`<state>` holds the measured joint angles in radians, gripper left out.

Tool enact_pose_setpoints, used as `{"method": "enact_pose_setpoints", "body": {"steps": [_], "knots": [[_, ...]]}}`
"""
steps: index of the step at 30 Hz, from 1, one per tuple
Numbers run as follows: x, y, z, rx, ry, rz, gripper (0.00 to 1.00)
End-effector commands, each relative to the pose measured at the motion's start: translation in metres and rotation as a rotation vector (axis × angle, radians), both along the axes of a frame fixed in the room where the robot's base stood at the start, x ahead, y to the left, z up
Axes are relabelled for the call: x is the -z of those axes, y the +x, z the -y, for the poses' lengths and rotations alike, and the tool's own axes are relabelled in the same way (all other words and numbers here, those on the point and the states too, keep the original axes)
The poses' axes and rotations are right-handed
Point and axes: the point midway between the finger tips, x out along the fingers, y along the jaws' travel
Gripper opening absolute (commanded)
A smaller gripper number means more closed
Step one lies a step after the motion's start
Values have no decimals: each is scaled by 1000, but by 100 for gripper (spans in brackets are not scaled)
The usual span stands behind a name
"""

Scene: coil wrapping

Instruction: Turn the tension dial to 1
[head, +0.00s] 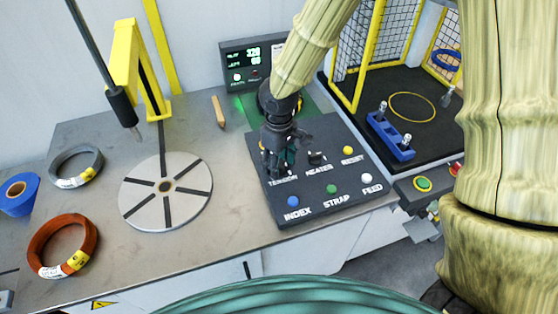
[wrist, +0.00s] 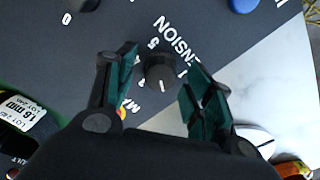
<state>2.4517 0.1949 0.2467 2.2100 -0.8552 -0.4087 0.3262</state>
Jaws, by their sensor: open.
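The tension dial (wrist: 160,70) is a round black knob on the dark control panel (wrist: 95,45), seen in the wrist view beside partly covered TENSION lettering. A 5 is printed beside it. A pale pointer mark shows on the knob; I cannot tell its exact setting. My gripper (wrist: 161,64) is open, with its green-padded fingers on either side of the dial and visible gaps between. I cannot tell how far above the panel the tips are. In the head view my gripper (head: 282,162) hangs over the TENSION label and hides the dial.
The heater knob (head: 316,158) and yellow RESET button (head: 348,150) are close on the right. INDEX (head: 293,202), STRAP (head: 331,189) and FEED (head: 367,178) buttons line the front. A display (head: 250,62) stands behind. The turntable (head: 166,205) is left; bare bench lies between.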

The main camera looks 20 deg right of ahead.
Motion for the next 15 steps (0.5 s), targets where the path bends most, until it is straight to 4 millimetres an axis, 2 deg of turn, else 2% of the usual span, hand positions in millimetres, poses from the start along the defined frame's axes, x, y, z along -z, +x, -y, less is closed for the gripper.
{"method": "enact_pose_setpoints", "body": {"steps": [1, 9, 15], "knots": [[0, 0, 0, 0, 0, 0, 52], [0, 0, 0, 0, 0, 0, 5], [-1, 0, 0, -7, 0, 0, 5]]}}
